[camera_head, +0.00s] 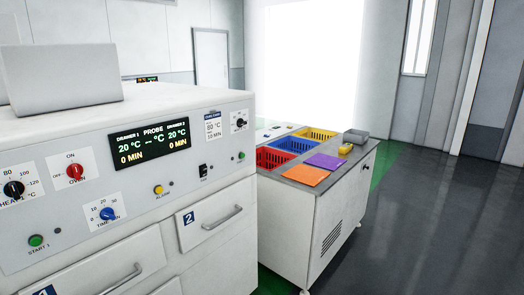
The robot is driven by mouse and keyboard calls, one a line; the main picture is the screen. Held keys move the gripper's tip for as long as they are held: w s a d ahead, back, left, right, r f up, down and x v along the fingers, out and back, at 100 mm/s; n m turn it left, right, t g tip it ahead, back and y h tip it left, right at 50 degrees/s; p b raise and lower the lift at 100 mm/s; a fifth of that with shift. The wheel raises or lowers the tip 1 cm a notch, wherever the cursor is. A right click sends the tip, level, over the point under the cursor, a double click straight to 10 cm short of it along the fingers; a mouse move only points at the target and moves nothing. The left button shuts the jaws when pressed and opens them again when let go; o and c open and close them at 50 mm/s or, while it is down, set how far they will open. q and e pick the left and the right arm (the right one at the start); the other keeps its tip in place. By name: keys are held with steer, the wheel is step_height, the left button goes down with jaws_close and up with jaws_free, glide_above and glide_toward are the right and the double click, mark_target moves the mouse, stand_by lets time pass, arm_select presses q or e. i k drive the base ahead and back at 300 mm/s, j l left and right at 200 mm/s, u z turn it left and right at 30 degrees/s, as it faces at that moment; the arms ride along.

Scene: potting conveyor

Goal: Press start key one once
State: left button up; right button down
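The start key one is a green round button (36,240) labelled START 1, at the lower left of the white oven's front panel (130,200). It sits below the black HEAT knob (14,189) and left of the blue TIME knob (107,213). A display (150,139) above reads 20 °C and 0 MIN for drawer 1 and drawer 2. Both visible drawers, with handles (222,217), look closed. Neither of my grippers is in view, and nothing touches the button.
A red OVEN knob (75,172) and a yellow ALARM button (158,190) are on the same panel. To the right stands a white cart (318,215) with red (272,158), blue and yellow baskets and orange and purple sheets. Grey floor (430,220) is clear at the right.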

mark_target(35, 241)
steer(key=u, duration=1.5)
